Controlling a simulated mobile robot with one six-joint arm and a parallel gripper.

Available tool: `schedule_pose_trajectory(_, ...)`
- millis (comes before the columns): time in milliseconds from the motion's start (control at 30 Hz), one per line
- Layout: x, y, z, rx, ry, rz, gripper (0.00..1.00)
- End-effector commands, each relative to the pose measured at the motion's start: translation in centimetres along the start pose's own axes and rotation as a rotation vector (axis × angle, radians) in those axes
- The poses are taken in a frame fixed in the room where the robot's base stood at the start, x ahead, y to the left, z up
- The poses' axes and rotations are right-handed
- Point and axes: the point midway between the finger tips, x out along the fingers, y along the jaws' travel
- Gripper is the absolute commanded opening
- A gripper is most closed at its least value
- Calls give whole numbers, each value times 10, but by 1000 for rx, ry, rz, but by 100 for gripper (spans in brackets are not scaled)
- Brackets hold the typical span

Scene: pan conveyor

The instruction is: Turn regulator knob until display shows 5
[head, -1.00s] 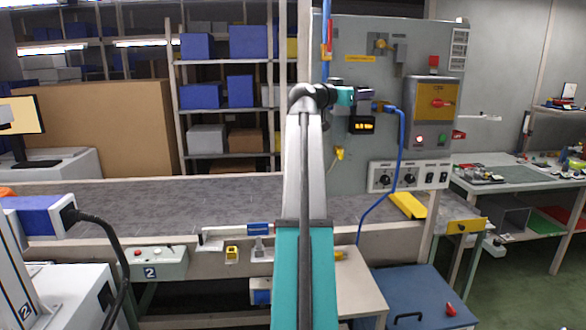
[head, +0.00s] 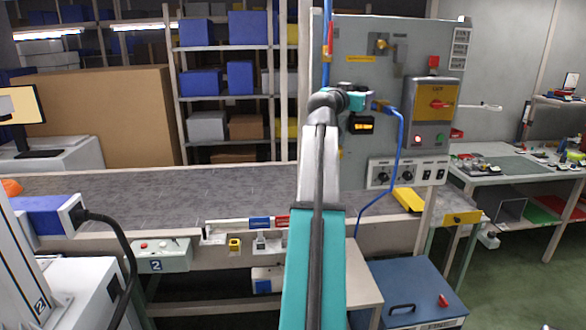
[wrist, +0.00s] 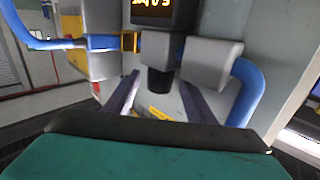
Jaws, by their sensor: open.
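The regulator is on the grey panel (head: 345,50), with a dark display (head: 362,125) lit in orange digits. The display shows cut off at the top of the wrist view (wrist: 152,8), and its digits are too blurred to read surely. Below it the black regulator knob (wrist: 159,80) points down under the grey regulator body (wrist: 162,48). My gripper (wrist: 158,90) is open, its two dark fingers on either side of the knob. I cannot tell whether they touch it. In the head view my arm's end hides the fingers and knob.
Blue hoses run from both sides of the regulator; one hose (head: 398,150) hangs down the panel. A yellow box with a red switch (head: 437,103) is to the right, above a row of dials (head: 408,173). The grey conveyor (head: 170,195) lies in front.

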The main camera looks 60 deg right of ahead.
Motion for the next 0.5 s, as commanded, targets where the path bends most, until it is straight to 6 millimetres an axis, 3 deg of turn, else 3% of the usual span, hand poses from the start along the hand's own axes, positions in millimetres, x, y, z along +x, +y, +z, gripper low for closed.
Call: schedule_pose_trajectory(500, -1, 3, -3, 1, -4, -76, 50)
